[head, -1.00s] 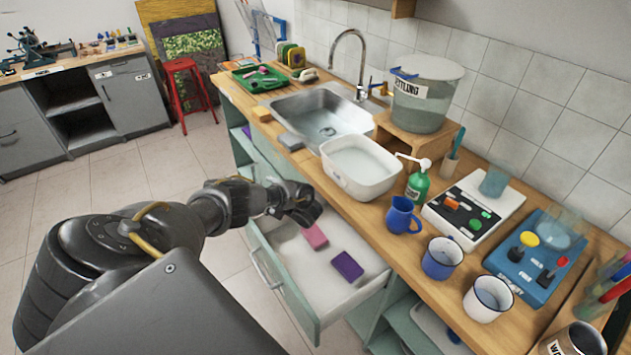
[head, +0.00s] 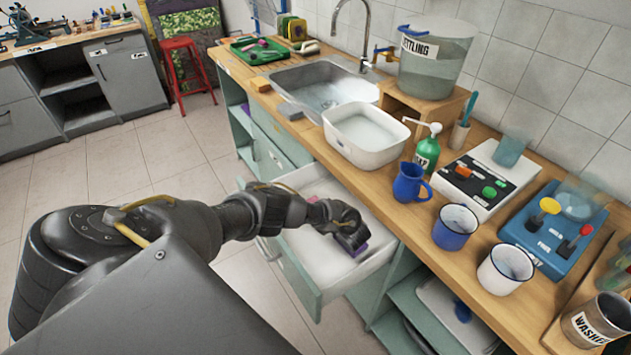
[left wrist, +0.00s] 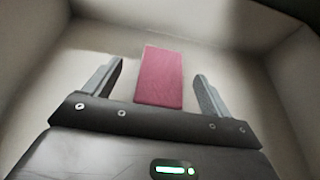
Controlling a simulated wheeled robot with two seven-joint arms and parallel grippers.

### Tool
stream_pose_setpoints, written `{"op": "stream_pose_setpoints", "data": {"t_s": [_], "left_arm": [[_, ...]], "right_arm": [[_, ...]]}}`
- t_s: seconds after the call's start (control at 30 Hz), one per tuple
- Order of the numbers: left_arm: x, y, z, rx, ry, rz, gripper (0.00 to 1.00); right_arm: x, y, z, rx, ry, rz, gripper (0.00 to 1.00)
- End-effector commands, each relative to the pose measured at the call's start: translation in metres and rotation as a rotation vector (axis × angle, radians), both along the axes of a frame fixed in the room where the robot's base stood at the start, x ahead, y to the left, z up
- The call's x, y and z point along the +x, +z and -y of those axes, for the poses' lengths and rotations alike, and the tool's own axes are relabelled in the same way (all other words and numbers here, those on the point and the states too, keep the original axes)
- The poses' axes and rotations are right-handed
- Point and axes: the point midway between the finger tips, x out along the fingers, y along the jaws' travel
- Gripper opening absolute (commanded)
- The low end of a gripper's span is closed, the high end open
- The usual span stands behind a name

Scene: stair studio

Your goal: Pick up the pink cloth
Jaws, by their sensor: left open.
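The pink cloth (left wrist: 160,78) lies flat on the pale drawer floor in the left wrist view, a folded rectangle between and just beyond my open fingers. My left gripper (left wrist: 158,72) is open and empty, with a finger to each side of the cloth and no visible contact. In the head view my left gripper (head: 350,238) is low inside the open drawer (head: 315,270). My wrist mostly hides the pink cloth there; only a small purplish-pink patch (head: 312,199) shows above it. My right gripper is not in view.
The drawer walls surround the hand. The wooden counter (head: 410,215) above holds a white basin (head: 365,150), a blue jug (head: 408,184) and mugs near its edge.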

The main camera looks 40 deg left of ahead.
Motion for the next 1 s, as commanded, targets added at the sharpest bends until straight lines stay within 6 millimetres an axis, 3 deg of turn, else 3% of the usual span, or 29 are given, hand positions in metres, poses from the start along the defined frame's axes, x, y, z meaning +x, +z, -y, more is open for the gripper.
{"op": "stream_pose_setpoints", "data": {"t_s": [0.17, 0.47, 0.77, 1.0], "left_arm": [[0.003, -0.006, -0.006, 0.001, 0.002, 0.002, 0.84], [0.018, -0.027, -0.035, 0.002, 0.003, 0.002, 0.84], [0.02, -0.024, -0.041, 0.0, 0.001, 0.0, 0.84], [0.02, -0.024, -0.041, 0.0, 0.001, 0.0, 0.52]], "right_arm": [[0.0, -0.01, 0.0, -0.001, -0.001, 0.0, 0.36], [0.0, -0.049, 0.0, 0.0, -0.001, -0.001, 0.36], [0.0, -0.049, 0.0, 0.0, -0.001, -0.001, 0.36], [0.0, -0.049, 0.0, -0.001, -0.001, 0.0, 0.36]]}}
